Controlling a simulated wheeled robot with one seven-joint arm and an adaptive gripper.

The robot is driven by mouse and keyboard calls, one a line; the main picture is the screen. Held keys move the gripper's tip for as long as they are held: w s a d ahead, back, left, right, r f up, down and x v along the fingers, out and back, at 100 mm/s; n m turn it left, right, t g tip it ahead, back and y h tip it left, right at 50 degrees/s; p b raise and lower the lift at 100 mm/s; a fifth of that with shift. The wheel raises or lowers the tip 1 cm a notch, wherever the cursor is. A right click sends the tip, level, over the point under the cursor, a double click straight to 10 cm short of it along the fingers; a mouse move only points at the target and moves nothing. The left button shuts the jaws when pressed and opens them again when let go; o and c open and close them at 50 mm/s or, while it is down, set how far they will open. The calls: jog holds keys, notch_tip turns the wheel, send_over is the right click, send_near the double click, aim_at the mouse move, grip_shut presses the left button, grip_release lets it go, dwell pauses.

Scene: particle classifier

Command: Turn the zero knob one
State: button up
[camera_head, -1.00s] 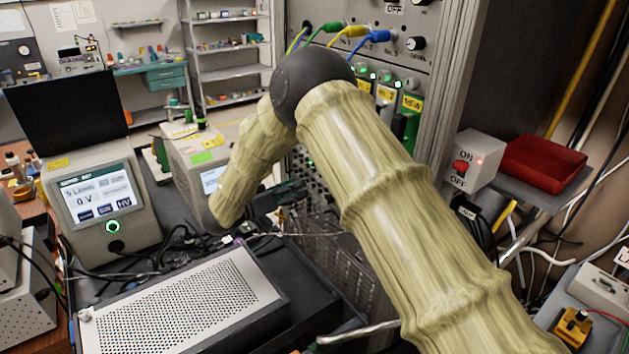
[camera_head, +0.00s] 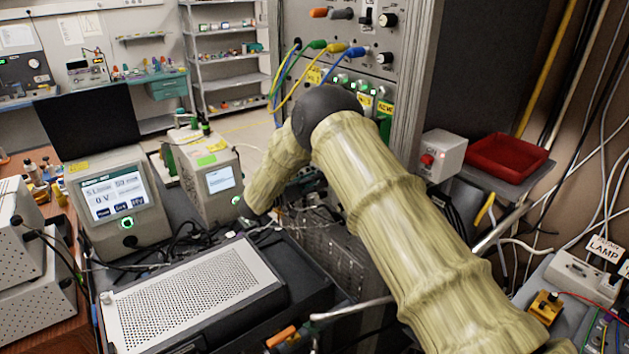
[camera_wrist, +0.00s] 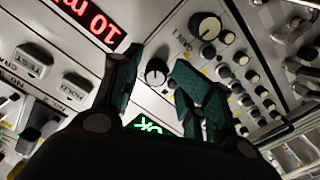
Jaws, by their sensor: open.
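My gripper (camera_wrist: 156,58) is open in the wrist view, with its two dark green fingers pointing at a light panel. A black round knob (camera_wrist: 157,72) with a white pointer line shows in the gap between the fingers. The fingers look apart from it. Its printed label is upside down and too small to read surely, so I cannot tell if it is zero knob one. A larger black knob (camera_wrist: 204,26) sits to its right. In the head view my gripper is mostly hidden behind my arm, and this knob cannot be made out.
A red digital display (camera_wrist: 92,20) and several smaller knobs surround the gripper. Green lit text (camera_wrist: 149,125) shows below the fingers. In the head view, cables plug into the tall rack (camera_head: 349,30). A switch box (camera_head: 441,155) and a red tray (camera_head: 507,159) stand right of my arm.

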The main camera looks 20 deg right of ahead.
jog(key=shift+w+f, duration=0.4)
jog(key=shift+w, duration=0.25)
jog(key=shift+c, duration=1.1)
jog(key=shift+r, duration=0.15)
jog(key=shift+c, duration=0.3)
jog(key=shift+s+r, duration=0.6)
jog(key=shift+s, duration=0.25)
grip_shut()
jog(key=c, duration=0.7)
grip_release()
jog(key=shift+s+d+r, duration=0.1)
jog(key=shift+d+r, duration=0.05)
jog(key=shift+w, duration=0.25)
grip_shut()
jog(key=shift+m+b, duration=0.3)
jog(key=shift+b, duration=0.2)
